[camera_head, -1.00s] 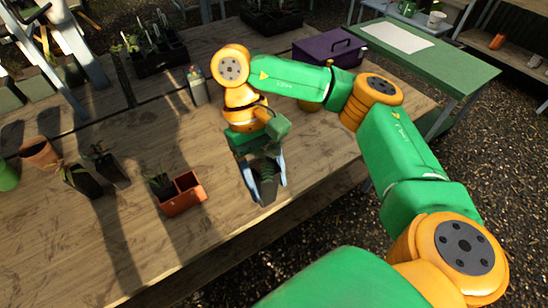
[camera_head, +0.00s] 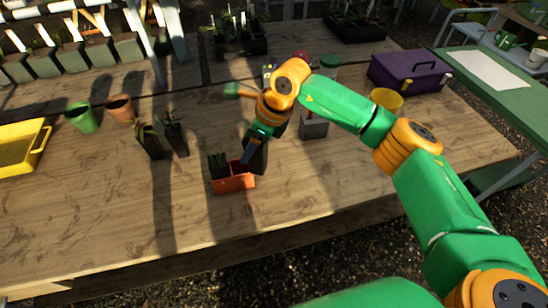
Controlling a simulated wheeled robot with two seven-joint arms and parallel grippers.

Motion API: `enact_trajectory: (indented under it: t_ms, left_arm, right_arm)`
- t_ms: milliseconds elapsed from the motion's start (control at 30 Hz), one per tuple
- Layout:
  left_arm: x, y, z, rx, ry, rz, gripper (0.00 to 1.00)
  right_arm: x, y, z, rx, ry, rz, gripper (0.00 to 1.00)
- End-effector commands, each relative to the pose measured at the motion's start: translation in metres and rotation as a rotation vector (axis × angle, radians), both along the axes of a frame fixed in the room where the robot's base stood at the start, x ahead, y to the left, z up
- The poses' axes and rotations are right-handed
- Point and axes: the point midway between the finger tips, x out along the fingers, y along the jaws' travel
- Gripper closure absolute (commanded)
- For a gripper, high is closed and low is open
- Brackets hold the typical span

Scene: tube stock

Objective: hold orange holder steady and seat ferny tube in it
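The orange holder (camera_head: 235,184) stands on the wooden table and has two compartments. A dark tube with a spiky plant (camera_head: 218,165) sits in its left compartment. My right gripper (camera_head: 252,153) is shut on another dark tube (camera_head: 260,158), tilted at the right compartment. The held tube's lower end overlaps the holder's back right rim in the picture; I cannot tell whether it is inside. The gripper and wrist hide its top, so its foliage does not show. My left gripper is not in view.
Two dark planted tubes (camera_head: 150,143) (camera_head: 176,136) stand left of the holder. Behind them are a green pot (camera_head: 82,117) and a terracotta pot (camera_head: 120,108). A yellow tray (camera_head: 22,150) lies far left. A grey block (camera_head: 314,126) stands right of my wrist. The table front is clear.

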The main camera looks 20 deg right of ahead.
Motion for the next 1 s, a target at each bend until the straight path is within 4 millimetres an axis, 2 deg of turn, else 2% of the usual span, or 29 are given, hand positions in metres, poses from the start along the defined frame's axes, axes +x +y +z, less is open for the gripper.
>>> enact_trajectory:
  t_ms: [200,333,533,1000]
  left_arm:
    - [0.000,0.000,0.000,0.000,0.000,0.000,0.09]
    - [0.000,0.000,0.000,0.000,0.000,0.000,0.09]
    - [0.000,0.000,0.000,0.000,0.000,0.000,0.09]
    - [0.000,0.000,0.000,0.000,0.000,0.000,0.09]
  right_arm:
    - [0.040,0.024,-0.003,0.000,-0.004,-0.639,1.00]
    - [0.054,0.030,-0.003,0.001,-0.003,-0.892,1.00]
    - [0.061,0.032,-0.003,0.002,-0.002,-1.016,1.00]
    - [0.061,0.031,-0.003,0.002,0.000,-1.018,1.00]
